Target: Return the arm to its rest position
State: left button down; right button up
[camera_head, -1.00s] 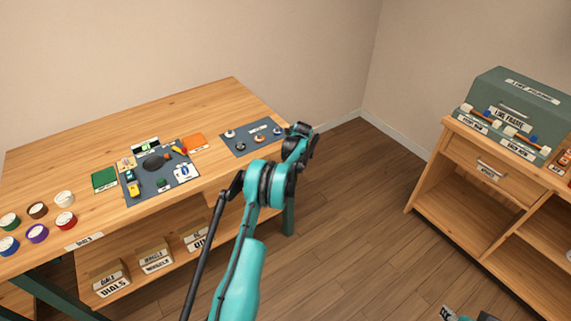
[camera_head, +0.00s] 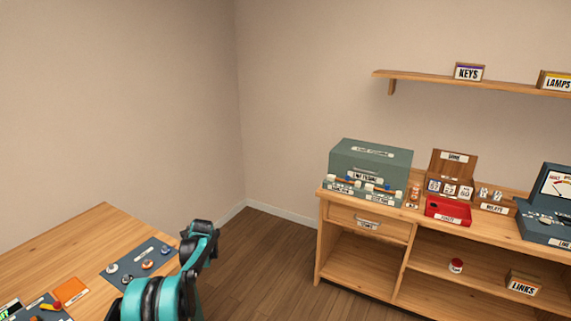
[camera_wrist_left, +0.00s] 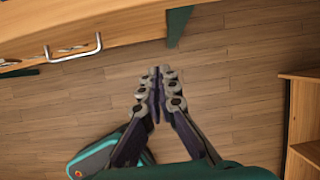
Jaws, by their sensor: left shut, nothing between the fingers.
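My left arm (camera_head: 165,285) is teal and black and rises at the lower left of the head view, in front of the wooden table's right end. In the left wrist view my left gripper (camera_wrist_left: 158,78) has its dark fingers shut together with nothing between them. It hangs over bare wooden floor, apart from the table's edge. The fingertips cannot be made out in the head view. My right gripper is not in view.
The wooden table (camera_head: 60,238) holds a dark mat (camera_head: 130,267) with small parts. A wooden cabinet (camera_head: 365,250) on the right carries a green box (camera_head: 372,160) and a red tray (camera_head: 448,212). The wrist view shows a drawer handle (camera_wrist_left: 75,50). Floor between table and cabinet is clear.

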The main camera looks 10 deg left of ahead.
pick_arm(q)
jog(key=s+d+r+n+t+h, duration=0.1)
jog(key=s+d+r+n, duration=0.5)
jog(key=r, duration=0.4)
jog(key=s+d+r+n+t+h, duration=0.15)
jog(key=s+d+r+n, duration=0.25)
jog(key=s+d+r, duration=0.45)
jog(key=s+d+f+n+t, duration=0.1)
jog(key=s+d+n, duration=0.4)
jog(key=s, duration=0.6)
jog(key=s+d+f+n+t+h, duration=0.1)
jog(key=s+d+n, duration=0.4)
jog(key=s, duration=0.7)
jog(key=shift+d+n+t, duration=0.3)
jog(key=shift+n+t, duration=0.15)
jog(key=shift+n, duration=0.55)
